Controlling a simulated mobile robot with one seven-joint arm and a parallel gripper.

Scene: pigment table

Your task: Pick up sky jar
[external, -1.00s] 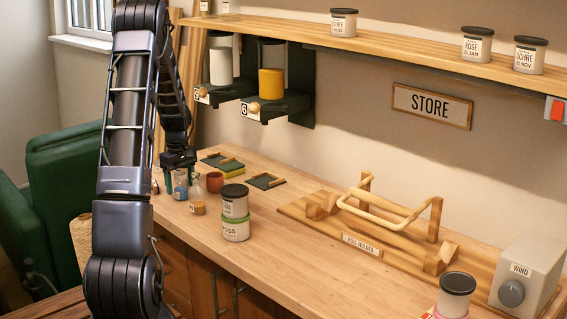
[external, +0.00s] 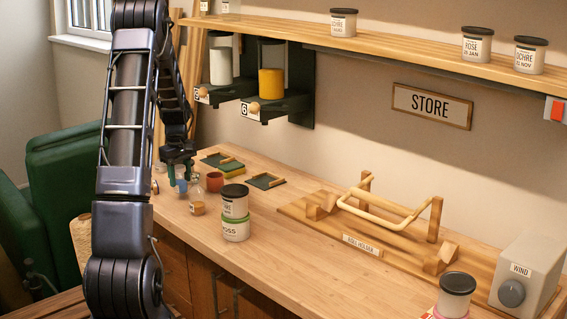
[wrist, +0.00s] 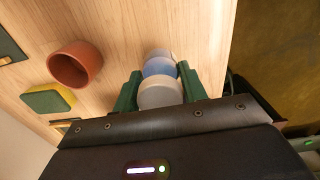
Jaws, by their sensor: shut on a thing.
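The sky jar, a small jar with a blue band and a pale lid, is between the green fingers of my gripper in the wrist view (wrist: 158,68). It also shows as a small blue shape in the external view (external: 181,186). My gripper (wrist: 158,88) is shut on it, one finger on each side, pointing down at the left end of the bench (external: 236,262). It shows below my arm in the external view (external: 180,170). Whether the jar's base touches the bench is hard to tell.
A terracotta pot (external: 214,182) stands close to the right of the jar. A green-topped yellow sponge (wrist: 47,99) lies beyond the pot.

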